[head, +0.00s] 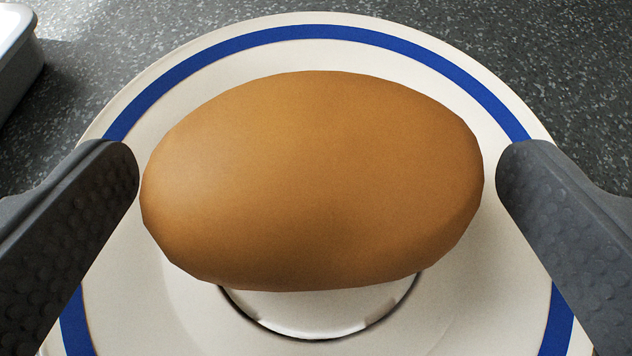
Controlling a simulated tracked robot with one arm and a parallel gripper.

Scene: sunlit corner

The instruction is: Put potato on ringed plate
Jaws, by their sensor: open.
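A brown potato (312,180) fills the middle of the head view, over the white plate with a blue ring (330,33). Whether the potato rests on the plate or is a little above it is hard to tell. My gripper (317,175) is open, with one dark grey finger on each side of the potato. A small gap shows between the right finger and the potato, and the left finger is very close to the potato's left end. The potato hides much of the plate's middle.
The plate stands on a grey speckled surface (560,60). A pale container edge (18,60) shows at the upper left, apart from the plate. The surface at the upper right is clear.

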